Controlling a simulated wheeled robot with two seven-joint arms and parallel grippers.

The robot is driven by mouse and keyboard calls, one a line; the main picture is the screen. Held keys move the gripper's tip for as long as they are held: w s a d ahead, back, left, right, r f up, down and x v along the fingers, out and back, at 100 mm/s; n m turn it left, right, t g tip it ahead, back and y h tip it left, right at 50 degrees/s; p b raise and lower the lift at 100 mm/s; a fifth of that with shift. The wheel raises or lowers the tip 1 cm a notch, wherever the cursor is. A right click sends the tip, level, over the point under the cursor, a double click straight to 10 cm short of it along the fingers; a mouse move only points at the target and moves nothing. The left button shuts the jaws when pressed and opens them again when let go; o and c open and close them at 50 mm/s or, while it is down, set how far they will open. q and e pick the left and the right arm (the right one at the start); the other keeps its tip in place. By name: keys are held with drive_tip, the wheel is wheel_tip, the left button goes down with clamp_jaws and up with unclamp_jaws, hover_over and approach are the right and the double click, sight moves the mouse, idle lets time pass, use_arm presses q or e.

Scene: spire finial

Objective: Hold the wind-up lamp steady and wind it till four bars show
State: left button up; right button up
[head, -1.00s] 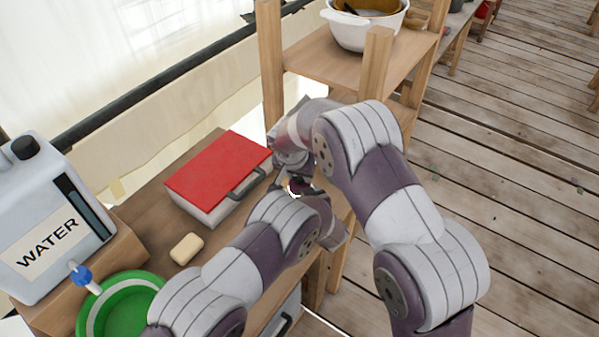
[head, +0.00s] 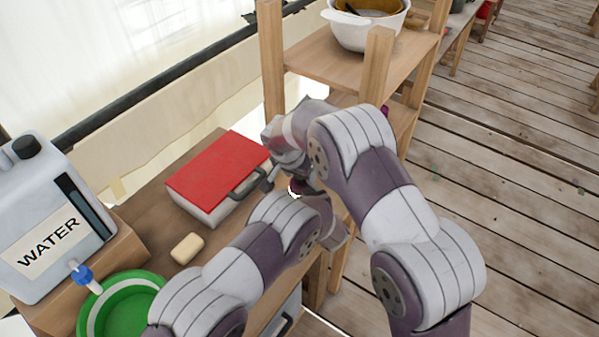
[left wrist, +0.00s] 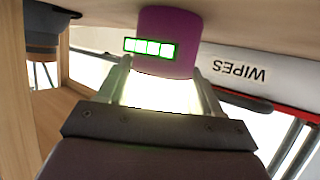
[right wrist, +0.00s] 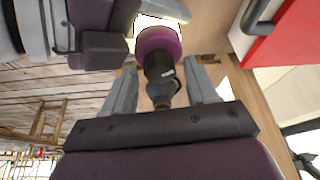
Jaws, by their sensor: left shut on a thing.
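The wind-up lamp (left wrist: 168,42) is purple with a bright glowing end. In the left wrist view its green-edged indicator (left wrist: 149,47) shows several pale, lit-looking cells in a row. My left gripper (left wrist: 163,75) is shut on the lamp, one finger on each side of the glowing part. In the right wrist view the lamp (right wrist: 158,41) has a dark crank and knob (right wrist: 160,85) towards me. My right gripper (right wrist: 160,68) is open, with its fingers on either side of the knob and gaps showing. In the head view my arms mostly hide the lamp (head: 296,189).
A red-lidded case (head: 218,165) with a grey handle lies left of my grippers. Soap (head: 187,248), a green basin (head: 128,310) and a water container (head: 45,215) are further left. A wooden shelf (head: 330,62) with a white pot (head: 365,30) stands behind.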

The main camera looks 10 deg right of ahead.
drive_tip(key=v, duration=1.2)
idle(0.3)
use_arm(q)
drive_tip(key=o, duration=1.2)
drive_tip(key=shift+o, duration=0.2)
